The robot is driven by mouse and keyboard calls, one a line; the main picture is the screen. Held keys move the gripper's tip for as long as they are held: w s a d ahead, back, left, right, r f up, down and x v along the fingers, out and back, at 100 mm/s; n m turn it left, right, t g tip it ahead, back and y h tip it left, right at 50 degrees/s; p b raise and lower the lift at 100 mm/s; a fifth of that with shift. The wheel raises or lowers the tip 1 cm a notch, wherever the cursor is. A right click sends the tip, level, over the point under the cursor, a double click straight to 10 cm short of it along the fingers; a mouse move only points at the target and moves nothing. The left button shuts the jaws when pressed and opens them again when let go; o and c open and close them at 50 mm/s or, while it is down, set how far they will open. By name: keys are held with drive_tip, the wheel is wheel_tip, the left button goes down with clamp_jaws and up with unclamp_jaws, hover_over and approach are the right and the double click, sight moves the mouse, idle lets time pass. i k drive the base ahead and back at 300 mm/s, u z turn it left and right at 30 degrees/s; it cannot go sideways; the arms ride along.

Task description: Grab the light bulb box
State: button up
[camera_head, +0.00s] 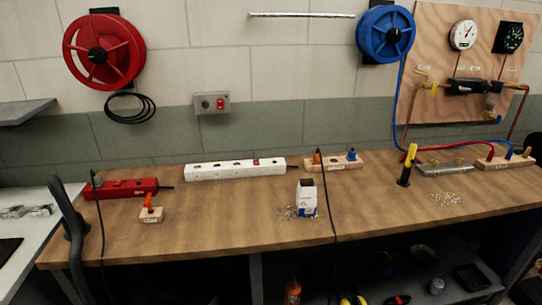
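A small upright box (307,197), white with a blue lower part and a dark top, stands on the wooden workbench (240,215) near its front middle. It is the only carton-like thing I see on the bench; its print is too small to read, so I cannot confirm that it is the light bulb box. Small pale bits lie beside its base. I do not recognise my gripper in this view, and nothing is seen touching the box.
A white power strip (235,170) and a red strip (120,189) lie behind and left. A thin dark cable (326,205) hangs just right of the box. A yellow-handled tool (407,167) stands further right. A black curved object (74,225) rises at the left.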

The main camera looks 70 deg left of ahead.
sight(306, 194)
drive_tip(key=u, duration=3.4)
drive_tip(key=k, duration=0.45)
drive_tip(key=z, duration=0.4)
drive_tip(key=i, duration=0.4)
drive_tip(key=u, duration=0.05)
